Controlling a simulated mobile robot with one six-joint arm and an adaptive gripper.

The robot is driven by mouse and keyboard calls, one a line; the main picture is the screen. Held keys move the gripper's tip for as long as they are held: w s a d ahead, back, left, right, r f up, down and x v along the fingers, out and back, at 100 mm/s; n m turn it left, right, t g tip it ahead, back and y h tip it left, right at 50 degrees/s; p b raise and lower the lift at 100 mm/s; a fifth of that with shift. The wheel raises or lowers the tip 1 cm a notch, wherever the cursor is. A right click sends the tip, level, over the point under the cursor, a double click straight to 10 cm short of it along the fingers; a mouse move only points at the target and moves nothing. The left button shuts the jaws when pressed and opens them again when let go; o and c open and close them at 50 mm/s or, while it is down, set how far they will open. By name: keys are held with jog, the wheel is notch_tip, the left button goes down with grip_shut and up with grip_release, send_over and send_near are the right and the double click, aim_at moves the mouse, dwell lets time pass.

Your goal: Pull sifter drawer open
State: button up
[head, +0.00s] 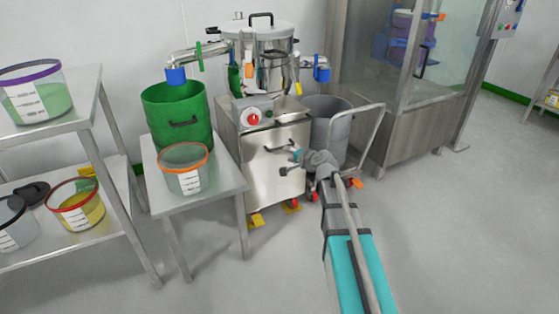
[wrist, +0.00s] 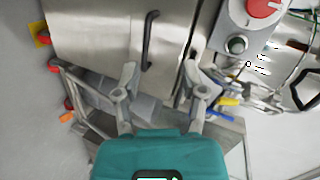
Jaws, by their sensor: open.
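The sifter (head: 258,40) stands against the wall on a steel cabinet. The drawer front (head: 262,178) is plain steel with a dark bar handle (head: 280,147), and it looks shut. In the wrist view the handle (wrist: 149,40) runs nearly upright in the picture on the drawer front (wrist: 95,25). My gripper (head: 289,161) is in front of the cabinet, close to the handle. In the wrist view my gripper (wrist: 160,70) is open and empty, with one finger to each side of the handle's line. The handle lies just beyond the fingertips, and I see no contact.
A small table (head: 205,192) with a green bin (head: 175,112) and an orange-rimmed tub (head: 187,178) stands left of the cabinet. A grey bin (head: 325,122) on a trolley (head: 372,135) stands close on the right. The floor in front is clear.

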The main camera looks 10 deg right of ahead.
aim_at(280, 148)
jog(key=w+d+f+m+t+h+b, duration=0.1)
jog(key=w+d+f+m+t+b, duration=0.1)
jog(key=f+b, duration=0.3)
jog(key=shift+w+d+f+m+b, duration=0.15)
jog(key=shift+w+d+m+b, duration=0.6)
jog(key=shift+w, duration=0.15)
jog(key=shift+w, duration=0.1)
jog(key=b+x, duration=0.2)
jog(key=x, duration=1.1)
jog(key=shift+w+a+b, duration=0.1)
jog(key=shift+w+b, duration=0.25)
jog(key=shift+b, duration=0.05)
